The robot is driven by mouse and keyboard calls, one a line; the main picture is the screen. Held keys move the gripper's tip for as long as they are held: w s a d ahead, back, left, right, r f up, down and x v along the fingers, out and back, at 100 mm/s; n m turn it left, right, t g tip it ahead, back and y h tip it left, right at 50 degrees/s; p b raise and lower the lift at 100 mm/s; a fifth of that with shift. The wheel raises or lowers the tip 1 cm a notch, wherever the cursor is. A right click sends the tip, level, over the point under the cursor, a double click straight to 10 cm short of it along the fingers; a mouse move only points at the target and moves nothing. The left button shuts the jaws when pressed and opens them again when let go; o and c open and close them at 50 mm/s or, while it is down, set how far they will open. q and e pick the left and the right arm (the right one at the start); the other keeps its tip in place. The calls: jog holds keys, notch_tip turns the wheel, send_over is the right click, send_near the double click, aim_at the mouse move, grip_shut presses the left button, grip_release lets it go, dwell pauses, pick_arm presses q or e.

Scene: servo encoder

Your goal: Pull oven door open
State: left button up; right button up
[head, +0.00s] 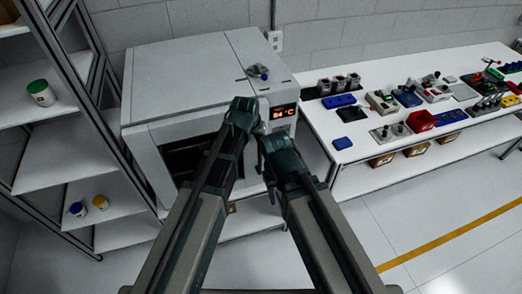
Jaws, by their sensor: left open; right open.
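The oven (195,65) is a large white box at the left centre of the head view. Its front has a dark window or opening (182,157) with a pale frame, partly covered by my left arm; I cannot tell whether the door is shut or ajar. A red-lit display (284,112) on its right front reads about 84 °C. My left gripper (243,106) is open in front of the oven's upper front, left of the display. My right gripper (263,152) is open, just below and right of it. The door handle cannot be made out behind the grippers.
A white bench (360,158) with several small devices and trays stands right of the oven. A metal-framed shelf (50,155) with lidded jars stands close on the left. The floor at lower right is clear.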

aim_at(259, 148)
pick_arm(q)
jog(key=b+x, duration=1.1)
jog(key=x, duration=0.2)
jog(key=shift+s, duration=0.1)
grip_shut()
dwell(1.1)
